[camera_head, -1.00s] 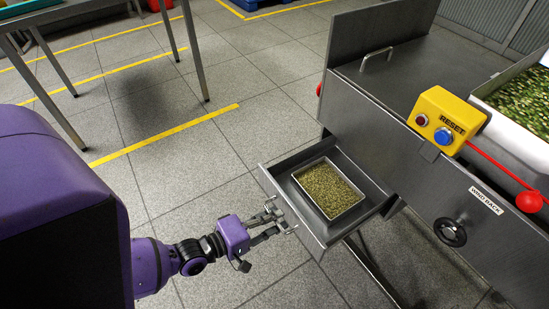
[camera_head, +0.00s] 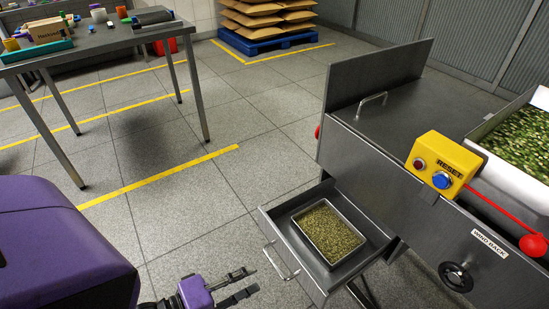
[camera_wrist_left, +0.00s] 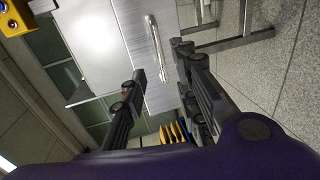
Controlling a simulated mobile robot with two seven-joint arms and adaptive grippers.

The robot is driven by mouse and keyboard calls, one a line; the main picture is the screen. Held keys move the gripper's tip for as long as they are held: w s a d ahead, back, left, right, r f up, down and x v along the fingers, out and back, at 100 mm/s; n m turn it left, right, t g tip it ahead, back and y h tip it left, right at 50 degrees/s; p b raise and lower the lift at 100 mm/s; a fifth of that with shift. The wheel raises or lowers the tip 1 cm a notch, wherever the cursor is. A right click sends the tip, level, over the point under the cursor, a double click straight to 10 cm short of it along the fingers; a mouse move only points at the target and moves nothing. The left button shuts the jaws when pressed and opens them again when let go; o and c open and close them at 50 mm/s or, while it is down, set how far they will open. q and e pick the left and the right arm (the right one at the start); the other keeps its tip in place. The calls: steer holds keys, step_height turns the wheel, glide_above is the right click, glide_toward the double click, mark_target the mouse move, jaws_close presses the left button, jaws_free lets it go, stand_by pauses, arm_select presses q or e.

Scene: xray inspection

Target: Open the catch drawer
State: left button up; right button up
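The catch drawer (camera_head: 296,264) is pulled out from the grey metal machine at the lower right of the head view. A tray (camera_head: 329,232) of greenish-brown grains sits inside it. The bar handle (camera_head: 281,263) is on the drawer's front. My left gripper (camera_head: 247,283) is open and empty, a short way left of the handle and apart from it. In the left wrist view the handle (camera_wrist_left: 154,48) appears ahead, between the two spread fingers of my left gripper (camera_wrist_left: 160,64). My right gripper is not in view.
The machine carries a yellow reset box (camera_head: 443,164), a red ball-ended lever (camera_head: 533,245) and a black knob (camera_head: 456,277). A metal table (camera_head: 110,42) stands at the upper left. A blue pallet with sacks (camera_head: 264,42) is at the back. The floor between is clear.

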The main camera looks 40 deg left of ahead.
arm_select(q)
steer(key=shift+v, duration=1.6)
